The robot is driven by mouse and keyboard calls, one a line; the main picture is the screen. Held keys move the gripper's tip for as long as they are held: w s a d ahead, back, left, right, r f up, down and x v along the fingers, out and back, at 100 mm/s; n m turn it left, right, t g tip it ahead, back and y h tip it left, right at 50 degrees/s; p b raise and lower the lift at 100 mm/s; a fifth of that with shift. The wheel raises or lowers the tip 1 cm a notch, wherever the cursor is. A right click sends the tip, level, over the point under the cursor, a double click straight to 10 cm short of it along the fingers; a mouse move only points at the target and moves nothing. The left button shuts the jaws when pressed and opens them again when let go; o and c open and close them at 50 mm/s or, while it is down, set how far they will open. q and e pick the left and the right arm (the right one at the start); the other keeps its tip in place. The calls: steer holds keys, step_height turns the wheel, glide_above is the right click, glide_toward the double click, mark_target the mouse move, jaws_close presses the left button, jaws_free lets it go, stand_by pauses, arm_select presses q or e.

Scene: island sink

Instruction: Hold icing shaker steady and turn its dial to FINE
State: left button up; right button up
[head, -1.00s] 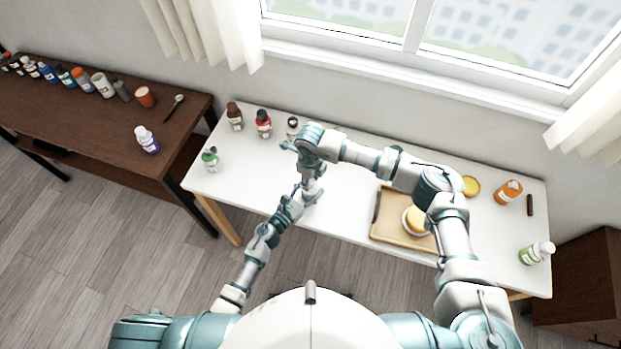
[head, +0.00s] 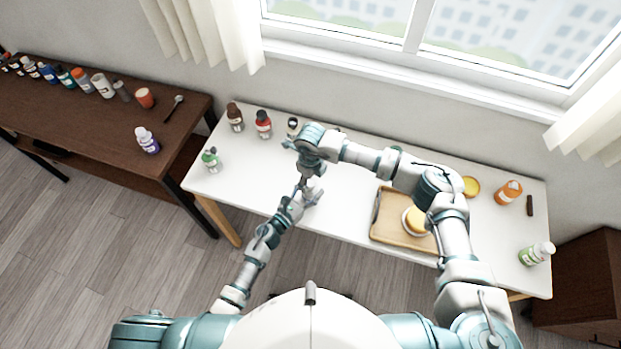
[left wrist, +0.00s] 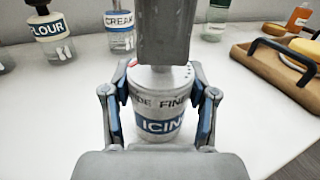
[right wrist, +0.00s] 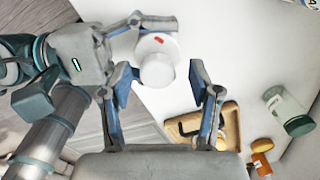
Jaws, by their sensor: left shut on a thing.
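The icing shaker (left wrist: 158,122) is a pale grey can with a blue ICING band, standing upright on the white table. FINE and part of another word show above the band. My left gripper (left wrist: 157,112) is shut around its sides; it also shows in the head view (head: 300,197). The white dial knob (right wrist: 157,71) and a red mark on the lid (right wrist: 158,40) show in the right wrist view. My right gripper (right wrist: 165,85) is over the shaker, its fingers open on either side of the knob with gaps. It hides the knob's top in the left wrist view. The dial's setting cannot be told.
A wooden tray (head: 387,232) with a yellow item stands right of the shaker. Several bottles stand along the back, including the flour shaker (left wrist: 50,38) and the cream shaker (left wrist: 119,38). A green-capped bottle (head: 210,158) is at the left end.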

mark_target(311, 181)
arm_select(q)
steer(key=shift+a, duration=0.1)
steer(key=o, duration=1.3)
arm_select(e)
step_height(311, 181, up, 12)
steer(key=shift+f, duration=0.1)
